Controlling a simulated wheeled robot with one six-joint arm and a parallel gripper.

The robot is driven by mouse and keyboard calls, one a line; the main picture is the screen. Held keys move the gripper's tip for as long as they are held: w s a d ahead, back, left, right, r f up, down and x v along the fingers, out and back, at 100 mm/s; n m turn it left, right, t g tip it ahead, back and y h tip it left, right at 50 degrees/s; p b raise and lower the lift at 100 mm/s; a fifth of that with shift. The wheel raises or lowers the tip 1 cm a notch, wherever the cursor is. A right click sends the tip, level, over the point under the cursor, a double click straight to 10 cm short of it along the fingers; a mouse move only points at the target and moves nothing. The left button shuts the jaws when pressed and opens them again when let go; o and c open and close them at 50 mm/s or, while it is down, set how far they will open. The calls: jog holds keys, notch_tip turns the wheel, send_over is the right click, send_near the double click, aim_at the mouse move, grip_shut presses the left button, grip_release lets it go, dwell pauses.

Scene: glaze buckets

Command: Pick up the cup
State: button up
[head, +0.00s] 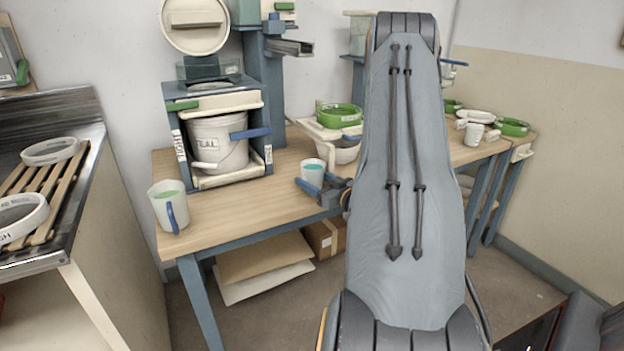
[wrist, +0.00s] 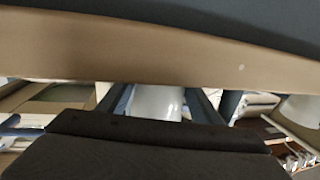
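A small white cup (head: 313,173) with teal contents stands upright on the wooden worktable, near its front edge. My gripper (head: 315,183) reaches to it from the right with blue fingers apart. One finger crosses in front of the cup's lower part; the other is at its far right side. In the wrist view the white cup (wrist: 156,103) shows between the two fingers, close to both. I cannot make out a clear grip on it. Part of the cup's lower body is hidden by the near finger.
A white jug (head: 165,200) with a blue handle and green contents stands at the table's left corner. A white bucket (head: 218,145) sits in a blue frame behind. A green-rimmed container (head: 340,115) stands behind the cup. The tabletop (head: 245,205) between jug and cup is clear.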

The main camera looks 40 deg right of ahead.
jog(key=c, duration=0.9)
jog(key=shift+r, duration=0.25)
jog(key=shift+r, duration=4.7)
